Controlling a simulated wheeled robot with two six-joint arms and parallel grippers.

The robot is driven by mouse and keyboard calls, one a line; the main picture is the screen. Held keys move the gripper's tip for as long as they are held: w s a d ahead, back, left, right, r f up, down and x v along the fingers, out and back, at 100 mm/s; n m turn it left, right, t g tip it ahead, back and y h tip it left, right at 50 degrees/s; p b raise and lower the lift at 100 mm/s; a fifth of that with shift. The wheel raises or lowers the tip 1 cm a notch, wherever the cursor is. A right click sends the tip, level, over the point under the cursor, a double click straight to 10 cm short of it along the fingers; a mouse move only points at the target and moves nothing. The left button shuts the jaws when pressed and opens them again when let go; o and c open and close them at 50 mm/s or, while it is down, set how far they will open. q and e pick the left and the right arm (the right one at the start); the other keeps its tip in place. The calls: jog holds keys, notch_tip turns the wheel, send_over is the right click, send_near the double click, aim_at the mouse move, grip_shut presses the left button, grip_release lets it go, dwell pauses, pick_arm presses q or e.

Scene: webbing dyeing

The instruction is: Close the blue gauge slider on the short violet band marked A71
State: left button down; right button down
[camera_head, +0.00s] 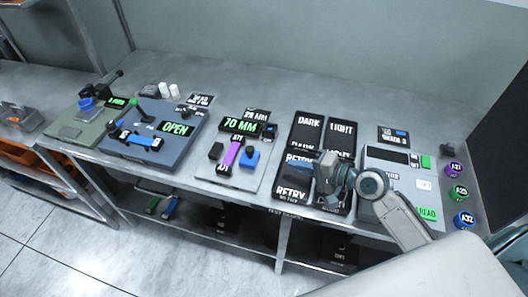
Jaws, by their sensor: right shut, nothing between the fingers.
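The gauge plate (213,174) is light grey and lies near the middle of the bench. The short violet band (232,153) lies on it, between a black block (215,151) on its left and the blue gauge slider (250,158) on its right. The slider stands close to the band; I cannot tell whether they touch. The green display (240,125) behind them reads 70 MM. A label by the band is partly legible as A71. My right gripper (326,187) is shut and empty, right of the gauge, over the black trays. My left gripper is out of view.
Black trays marked DARK (306,128) and LIGHT (341,134) lie right of the gauge. A reader box (405,178) and several round coloured tags (460,192) are farther right. A blue station (150,153) showing OPEN is left. The bench front edge is close.

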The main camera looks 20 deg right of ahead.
jog(key=p, duration=0.4)
send_over(264, 167)
notch_tip(264, 167, down, 2)
jog(key=shift+f, duration=0.1)
